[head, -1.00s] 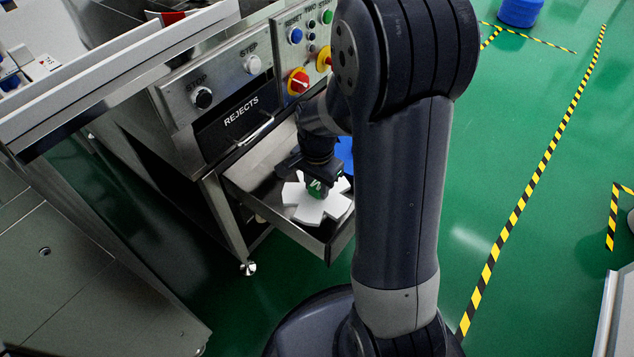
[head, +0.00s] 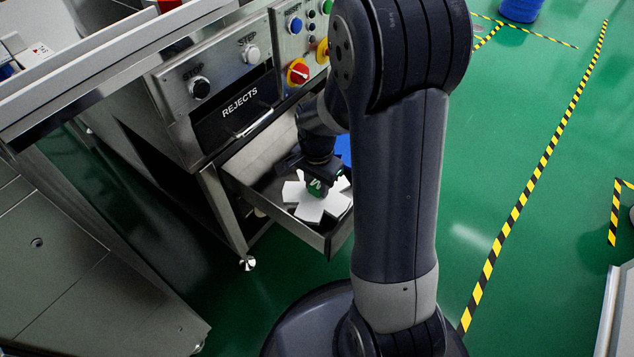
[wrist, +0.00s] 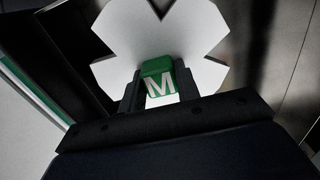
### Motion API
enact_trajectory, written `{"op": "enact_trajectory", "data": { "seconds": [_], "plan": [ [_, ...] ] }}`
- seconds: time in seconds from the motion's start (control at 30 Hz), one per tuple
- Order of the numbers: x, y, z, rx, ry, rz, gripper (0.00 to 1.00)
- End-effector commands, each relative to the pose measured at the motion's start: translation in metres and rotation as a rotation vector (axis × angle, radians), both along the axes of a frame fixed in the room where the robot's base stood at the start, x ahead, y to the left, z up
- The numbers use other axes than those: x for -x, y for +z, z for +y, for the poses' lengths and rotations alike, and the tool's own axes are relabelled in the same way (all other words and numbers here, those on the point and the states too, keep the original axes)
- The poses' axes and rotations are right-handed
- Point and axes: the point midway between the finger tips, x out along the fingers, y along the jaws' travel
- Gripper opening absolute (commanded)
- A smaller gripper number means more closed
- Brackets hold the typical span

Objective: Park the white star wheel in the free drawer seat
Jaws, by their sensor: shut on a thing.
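The white star wheel (head: 312,207) is in the open drawer (head: 318,243), near its front end, in the head view. It has a green hub marked M (head: 316,188). My gripper (head: 314,178) is shut on the green hub from above. The wrist view also shows the wheel (wrist: 205,32), with the green hub (wrist: 157,72) between my fingers (wrist: 158,98). A blue piece (head: 343,150) shows in the drawer behind my arm. The seat under the wheel is hidden, and I cannot tell whether the wheel touches the drawer floor.
A REJECTS panel (head: 240,116) with a handle is above the drawer. Knobs and buttons (head: 298,71) are on the machine front. A steel cabinet (head: 70,270) stands at the left. Green floor (head: 480,200) is open to the right.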

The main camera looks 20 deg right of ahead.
Motion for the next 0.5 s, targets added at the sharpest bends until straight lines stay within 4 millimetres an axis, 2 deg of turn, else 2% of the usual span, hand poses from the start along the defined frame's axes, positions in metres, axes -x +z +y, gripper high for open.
{"op": "enact_trajectory", "data": {
  "seconds": [0.07, 0.1, 0.4, 0.5],
  "plan": [
    [-0.0004, 0.0007, -0.0001, 0.0, 0.0, -0.001, 0.0],
    [-0.0005, 0.0007, 0.0, 0.0, 0.0, -0.001, 0.32],
    [-0.0001, 0.0004, 0.0, -0.001, 0.0, -0.001, 0.56],
    [-0.0001, 0.0003, 0.0, 0.0, 0.0, 0.0, 0.56]
  ]
}}
